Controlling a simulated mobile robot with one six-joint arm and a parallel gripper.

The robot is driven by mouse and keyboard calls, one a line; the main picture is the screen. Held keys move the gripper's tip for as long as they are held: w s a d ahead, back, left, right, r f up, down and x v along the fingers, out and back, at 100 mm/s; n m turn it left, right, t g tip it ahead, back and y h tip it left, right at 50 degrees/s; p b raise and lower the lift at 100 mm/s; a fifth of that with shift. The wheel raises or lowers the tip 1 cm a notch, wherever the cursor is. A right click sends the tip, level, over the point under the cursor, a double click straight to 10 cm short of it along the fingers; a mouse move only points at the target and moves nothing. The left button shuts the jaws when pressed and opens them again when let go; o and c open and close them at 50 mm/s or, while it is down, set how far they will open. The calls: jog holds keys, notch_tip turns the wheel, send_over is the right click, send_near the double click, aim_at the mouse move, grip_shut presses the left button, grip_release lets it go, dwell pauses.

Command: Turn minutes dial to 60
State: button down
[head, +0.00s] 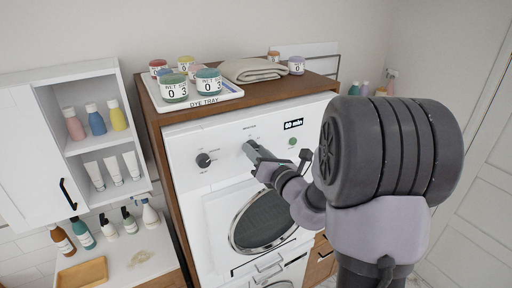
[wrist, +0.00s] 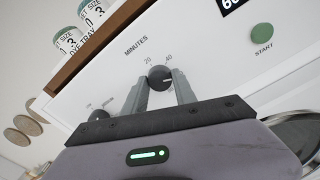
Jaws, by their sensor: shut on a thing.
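The minutes dial (wrist: 160,76) is a small dark round knob on the white machine front, under the word MINUTES, with 20 and 40 printed above it. A pale pointer line on it points to the right in the wrist view. My gripper (wrist: 160,92) is shut on the dial, one grey finger on each side. In the head view my gripper (head: 251,151) reaches the panel from the right and largely hides the dial. The small black display (head: 293,124) seems to read 60 min; the wrist view cuts it off.
Another dark dial (head: 203,160) sits left of the minutes dial. A green START button (wrist: 262,31) is to the right. The round machine door (head: 264,222) is below. A dye tray (head: 205,103) with several jars stands on the wooden top, beside a folded cloth (head: 252,70).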

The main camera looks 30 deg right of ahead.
jog(key=shift+m, duration=0.5)
jog(key=shift+p, duration=0.35)
jog(key=c, duration=1)
grip_release()
jog(key=s+b, duration=1.1)
jog(key=s, duration=0.6)
jog(key=shift+s+d, duration=0.25)
jog(key=shift+d, duration=0.05)
